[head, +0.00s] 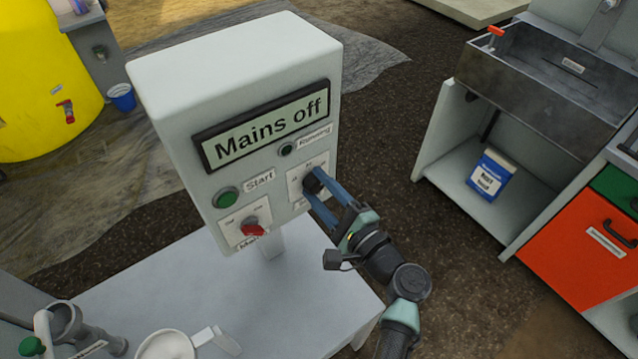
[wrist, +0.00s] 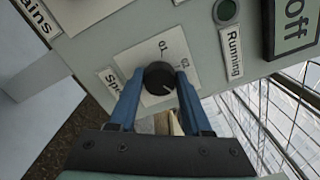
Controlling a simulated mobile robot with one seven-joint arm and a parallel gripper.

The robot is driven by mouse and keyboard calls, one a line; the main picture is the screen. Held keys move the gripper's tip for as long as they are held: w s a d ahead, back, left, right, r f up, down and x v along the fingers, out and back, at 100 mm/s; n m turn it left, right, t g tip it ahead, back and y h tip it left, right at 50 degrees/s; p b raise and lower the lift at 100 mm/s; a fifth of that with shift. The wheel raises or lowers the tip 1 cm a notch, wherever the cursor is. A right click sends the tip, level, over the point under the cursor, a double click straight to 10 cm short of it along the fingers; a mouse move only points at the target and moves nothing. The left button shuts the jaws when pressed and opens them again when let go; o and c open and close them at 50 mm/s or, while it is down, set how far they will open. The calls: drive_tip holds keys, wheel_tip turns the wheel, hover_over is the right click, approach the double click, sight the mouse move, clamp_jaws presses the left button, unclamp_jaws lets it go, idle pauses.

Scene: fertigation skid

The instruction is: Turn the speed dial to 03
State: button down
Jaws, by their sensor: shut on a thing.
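The speed dial (wrist: 159,78) is a round black knob on a white plate marked with a scale, on the front of the grey control box (head: 236,75). In the head view the dial (head: 312,182) is partly covered by my fingers. My gripper (wrist: 160,88) has its two blue fingers on either side of the knob, shut on it; it also shows in the head view (head: 320,190). In the wrist view "01" and a second, partly readable mark show above the knob. The lower part of the scale is hidden or too small to read.
The box display (head: 266,126) reads "Mains off". A green Start button (head: 226,197), a red mains switch (head: 254,229) and a dark Running lamp (head: 287,149) share the panel. A white bench (head: 220,300) lies below; a sink unit (head: 545,85) stands right.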

idle(0.3)
drive_tip(key=shift+c, duration=1.7)
unclamp_jaws()
drive_tip(key=b+v, duration=0.1)
drive_tip(key=v, duration=1.2)
